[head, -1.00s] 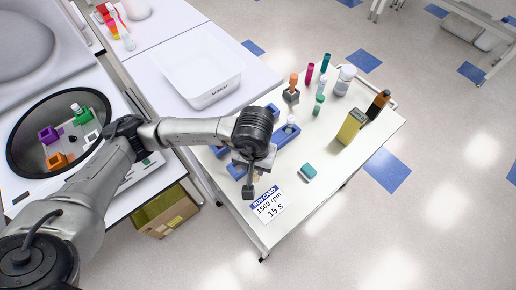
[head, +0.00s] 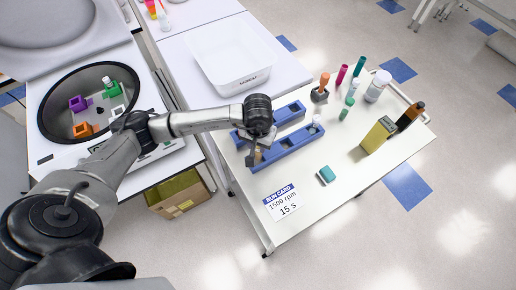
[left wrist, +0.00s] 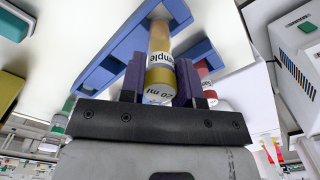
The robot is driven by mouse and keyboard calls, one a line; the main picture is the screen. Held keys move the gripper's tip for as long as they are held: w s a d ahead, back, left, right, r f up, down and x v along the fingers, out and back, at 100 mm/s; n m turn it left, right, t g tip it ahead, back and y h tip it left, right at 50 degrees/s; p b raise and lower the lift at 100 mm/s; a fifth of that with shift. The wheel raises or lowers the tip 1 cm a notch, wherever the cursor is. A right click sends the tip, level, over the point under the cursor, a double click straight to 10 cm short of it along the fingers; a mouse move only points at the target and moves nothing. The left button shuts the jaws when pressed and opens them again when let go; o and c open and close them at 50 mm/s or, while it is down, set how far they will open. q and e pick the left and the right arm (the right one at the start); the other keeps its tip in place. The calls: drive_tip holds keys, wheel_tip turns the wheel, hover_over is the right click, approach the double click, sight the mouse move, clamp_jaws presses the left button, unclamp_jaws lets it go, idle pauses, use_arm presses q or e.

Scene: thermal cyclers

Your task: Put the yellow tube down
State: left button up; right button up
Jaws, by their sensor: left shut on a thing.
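My left gripper (head: 255,158) is at the left front end of the blue rack (head: 290,152). In the left wrist view the gripper (left wrist: 158,82) is shut on the yellow tube (left wrist: 160,62), a clear tube with yellowish contents and a printed label, between its dark purple fingers. The tube's far end meets the blue rack (left wrist: 100,72) in that view; I cannot tell whether it sits in a hole. In the head view the tube is mostly hidden by the gripper. My right gripper is not in view.
A run card (head: 283,202) and a teal block (head: 326,175) lie in front of the rack. Several coloured tubes and a white bottle (head: 378,86) stand behind it. A yellow box (head: 377,135) stands at the right. A white bin (head: 230,62) is at the back left.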

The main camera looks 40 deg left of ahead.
sight(258, 150)
use_arm(q)
drive_tip(key=shift+f, duration=2.05)
drive_tip(key=shift+f, duration=0.2)
drive_tip(key=o, duration=0.9)
drive_tip(key=shift+r, duration=0.1)
drive_tip(key=shift+r, duration=0.1)
